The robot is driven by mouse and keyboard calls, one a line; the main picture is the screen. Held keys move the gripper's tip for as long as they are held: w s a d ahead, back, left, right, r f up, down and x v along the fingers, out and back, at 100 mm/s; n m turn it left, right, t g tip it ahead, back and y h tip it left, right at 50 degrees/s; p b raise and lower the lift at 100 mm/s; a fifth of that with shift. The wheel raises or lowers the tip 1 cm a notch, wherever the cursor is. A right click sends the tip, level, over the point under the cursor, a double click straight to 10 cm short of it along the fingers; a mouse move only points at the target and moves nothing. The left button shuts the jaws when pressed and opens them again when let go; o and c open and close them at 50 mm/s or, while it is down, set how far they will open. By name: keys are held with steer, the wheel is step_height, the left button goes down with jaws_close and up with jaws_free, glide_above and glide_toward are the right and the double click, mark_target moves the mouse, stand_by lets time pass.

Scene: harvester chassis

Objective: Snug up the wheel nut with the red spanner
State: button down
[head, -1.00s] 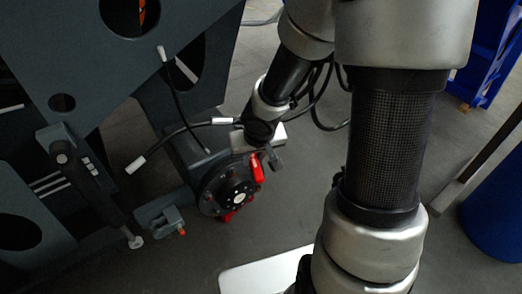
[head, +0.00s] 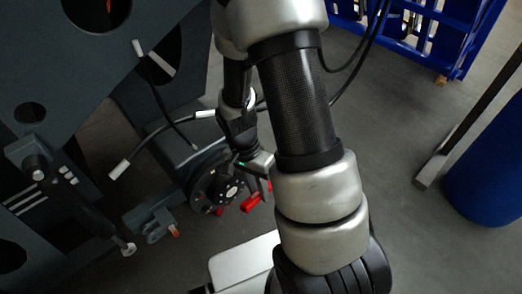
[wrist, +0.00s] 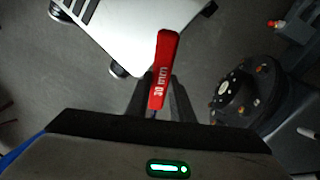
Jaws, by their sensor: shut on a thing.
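The red spanner (wrist: 163,70) is held between the fingers of my gripper (wrist: 160,100); white lettering shows on its handle. In the head view the spanner (head: 250,203) shows just right of the dark round wheel hub (head: 205,188), below my gripper (head: 257,180). The hub (wrist: 232,98) also shows right of the spanner in the wrist view, with clear floor between them. Several small studs or nuts ring its pale centre; I cannot tell which is the wheel nut.
The dark chassis plate (head: 60,60) fills the left of the head view. A cable (head: 160,130) with white ends hangs above the hub. A blue barrel (head: 490,165) and blue rack (head: 425,30) stand at right. Open grey floor lies between.

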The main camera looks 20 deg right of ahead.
mark_target(246, 203)
steer(key=a+m+y, duration=0.1)
steer(key=m, duration=0.1)
steer(key=s+a+m+g+y, duration=0.1)
steer(key=a+m+y, duration=0.1)
steer(key=a+f+m+g+y, duration=0.1)
steer(key=m+y, duration=0.1)
steer(key=m, duration=0.1)
steer(key=shift+s+a, duration=0.25)
steer(key=shift+s, duration=0.15)
steer(key=w+m+t+y, duration=0.8)
steer(key=w+m+t, duration=0.1)
steer(key=w+m, duration=0.25)
steer(key=w+d+f+m+t+h, duration=0.1)
steer(key=w+d+m+t+h, duration=0.1)
steer(key=d, duration=0.4)
steer(key=w+d+f+m+t+h, duration=0.1)
steer(key=w+d+m+t+h, duration=0.2)
steer(key=d+m+t, duration=0.2)
steer(key=shift+w+d+f+t+b, duration=0.15)
steer(key=shift+w+d+t+b, duration=0.3)
steer(key=shift+t, duration=0.45)
steer(key=shift+s+d, duration=0.1)
steer(key=shift+s, duration=0.05)
